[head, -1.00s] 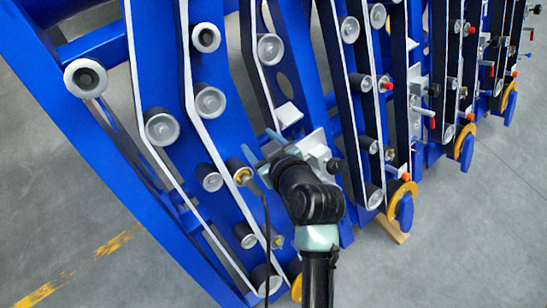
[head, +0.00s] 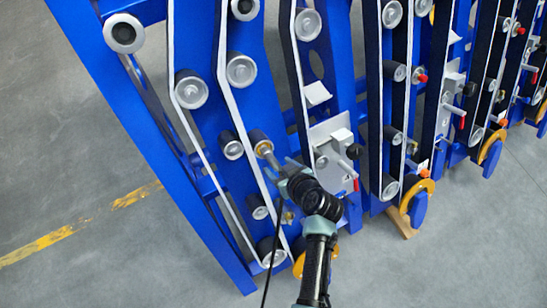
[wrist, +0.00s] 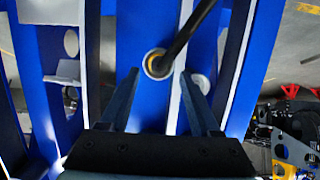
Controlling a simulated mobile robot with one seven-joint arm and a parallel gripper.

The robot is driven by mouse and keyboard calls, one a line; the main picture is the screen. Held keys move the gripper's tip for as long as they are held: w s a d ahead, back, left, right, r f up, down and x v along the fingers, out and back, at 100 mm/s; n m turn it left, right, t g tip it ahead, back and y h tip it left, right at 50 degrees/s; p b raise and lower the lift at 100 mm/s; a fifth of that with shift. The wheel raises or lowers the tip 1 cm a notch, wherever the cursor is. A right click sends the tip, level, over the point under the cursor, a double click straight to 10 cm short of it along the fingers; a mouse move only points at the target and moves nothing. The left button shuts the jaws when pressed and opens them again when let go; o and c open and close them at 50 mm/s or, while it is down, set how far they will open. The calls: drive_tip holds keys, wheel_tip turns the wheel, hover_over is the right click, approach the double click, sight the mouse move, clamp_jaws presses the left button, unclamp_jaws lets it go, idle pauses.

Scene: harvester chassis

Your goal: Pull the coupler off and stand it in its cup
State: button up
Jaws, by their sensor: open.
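The coupler (head: 266,152) is a brass and silver fitting on the blue side plate, with a black hose (head: 272,240) hanging down past my arm. In the wrist view the coupler (wrist: 158,65) shows end-on as a brass ring with the hose running up and right. My gripper (head: 279,167) is open right in front of the coupler. In the wrist view my gripper (wrist: 155,82) has its fingers on either side of the coupler's line, with visible gaps. The gripper partly hides the coupler in the head view. I cannot make out the cup for certain.
A grey bracket plate (head: 331,150) with a red-tipped part stands just right of my gripper. More blue frames, knobs and yellow rings (head: 418,192) extend right. The floor at left is clear.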

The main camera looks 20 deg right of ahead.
sight(277, 164)
drive_tip(key=shift+x, duration=2.7)
clamp_jaws()
